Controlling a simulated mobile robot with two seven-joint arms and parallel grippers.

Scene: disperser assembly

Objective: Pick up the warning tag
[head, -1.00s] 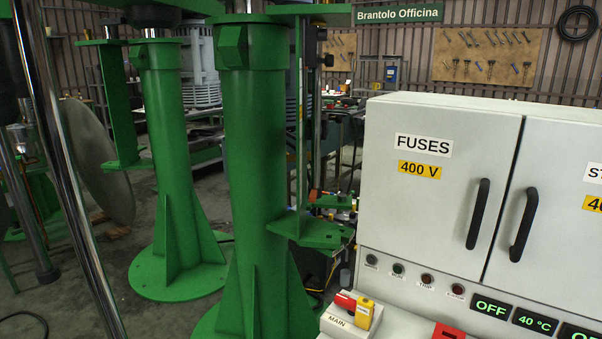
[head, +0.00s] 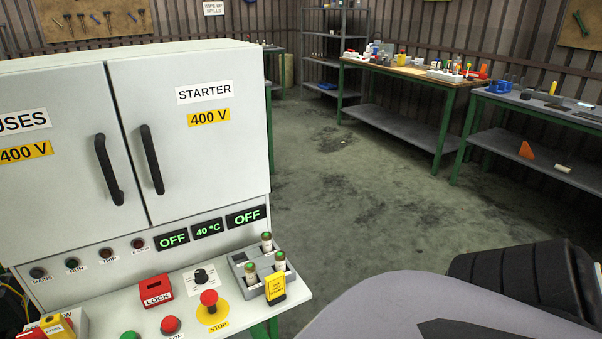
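A small yellow tag with dark print (head: 275,288), which looks like the warning tag, stands upright at the front right of a grey holder (head: 256,276). The holder sits at the right end of the cabinet's front ledge and also carries several pale cylinders with green tops (head: 266,243). The print on the tag is too small to read surely. Neither gripper is in view. A grey and black link of my own arm fills the lower right corner.
The cabinet (head: 190,160) carries a red LOCK box (head: 155,291), a black knob (head: 201,278) and a red stop button (head: 210,299) on its ledge. A workbench (head: 425,77) stands at the back right. The floor (head: 350,190) between is clear.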

